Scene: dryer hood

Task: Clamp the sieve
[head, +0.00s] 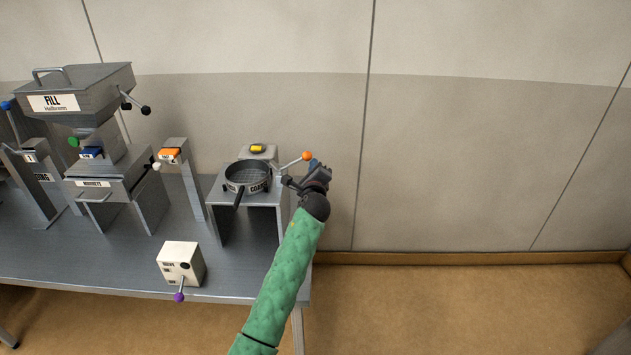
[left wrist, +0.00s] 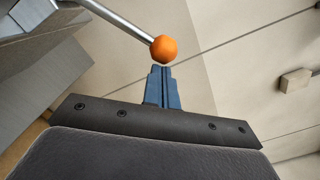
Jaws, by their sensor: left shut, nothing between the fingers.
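The sieve (head: 247,176) is a round dark pan with a handle toward the front, labelled "COARSE" as far as I can read. It sits on a grey stand (head: 228,198) at the right end of the table. A metal lever with an orange ball knob (head: 307,156) rises to the right from beside the sieve. My left gripper (head: 313,165) is at the stand's right side, close to the knob. In the left wrist view the blue fingers (left wrist: 163,75) are shut and empty, their tips just below the orange knob (left wrist: 164,48). Whether they touch is unclear. My right gripper is out of view.
A yellow-topped block (head: 258,149) stands behind the sieve. A white box with a purple-knobbed lever (head: 180,262) is at the table's front. A hopper marked "FILL" (head: 85,88) and other stations fill the left. Right of the table is open floor before the wall.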

